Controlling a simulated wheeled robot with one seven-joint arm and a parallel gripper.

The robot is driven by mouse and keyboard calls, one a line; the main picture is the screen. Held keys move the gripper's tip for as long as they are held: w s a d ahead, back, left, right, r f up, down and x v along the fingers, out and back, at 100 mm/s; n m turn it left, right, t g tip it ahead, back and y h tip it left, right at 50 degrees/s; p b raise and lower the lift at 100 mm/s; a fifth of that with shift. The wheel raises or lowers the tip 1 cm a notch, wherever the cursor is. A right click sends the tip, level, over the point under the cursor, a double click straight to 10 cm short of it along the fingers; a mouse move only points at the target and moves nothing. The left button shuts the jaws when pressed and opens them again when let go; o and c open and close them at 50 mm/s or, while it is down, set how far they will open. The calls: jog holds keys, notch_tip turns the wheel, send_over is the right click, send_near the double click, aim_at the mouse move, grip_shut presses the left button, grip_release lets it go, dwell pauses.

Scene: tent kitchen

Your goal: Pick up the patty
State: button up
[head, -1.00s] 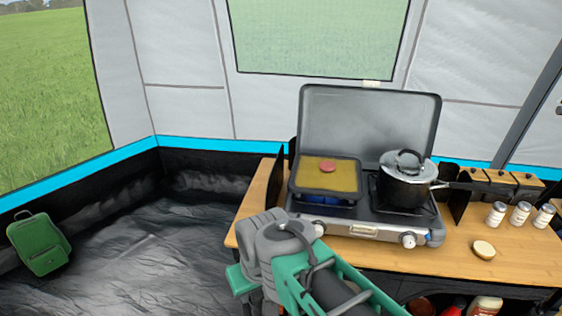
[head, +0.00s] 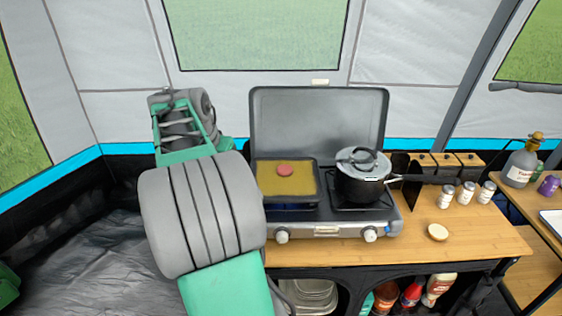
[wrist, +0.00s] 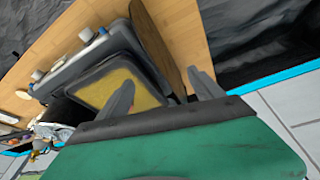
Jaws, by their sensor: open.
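The patty (head: 286,169) is a small reddish disc lying on the yellowish surface of a square dark-rimmed griddle pan (head: 268,197), on the left side of the camping stove (head: 326,232). In the wrist view the griddle pan (wrist: 157,72) shows tilted beyond the fingers; the patty is mostly or wholly hidden there behind a finger. My gripper (wrist: 160,84) is open, with two grey fingers spread apart and nothing between them. It is above and apart from the pan. In the head view my arm rises left of the stove, and the fingers cannot be made out.
A lidded pot (head: 361,187) stands on the right burner, its handle pointing right. The raised stove lid (head: 318,122) stands behind. A pale round bun (head: 438,231) and several white shakers (head: 466,195) are on the wooden table (head: 480,238). The table right of the stove has free room.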

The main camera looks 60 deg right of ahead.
aim_at(285, 168)
jog(key=s+d+m+g+p, duration=0.1)
jog(key=s+d+m, duration=0.2)
jog(key=s+d, duration=0.3)
jog(key=s+d+m+g, duration=0.1)
jog(key=s+d+m, duration=0.2)
jog(key=d, duration=0.5)
jog(key=p+x, duration=0.1)
jog(key=x, duration=0.6)
jog(key=shift+d+r, duration=0.1)
jog(key=c, duration=1.5)
jog(key=shift+o, duration=0.2)
jog(key=shift+r, duration=0.1)
jog(key=shift+r, duration=0.25)
notch_tip(285, 168, up, 3)
jog(key=shift+f+b, duration=0.1)
jog(key=shift+b, duration=0.45)
jog(key=s+a+r+b, duration=0.2)
jog(key=s+a+r, duration=0.6)
jog(key=a, duration=0.3)
jog(key=shift+s+a+r, duration=0.15)
jog(key=shift+a+r, duration=0.1)
jog(key=shift+r, duration=0.55)
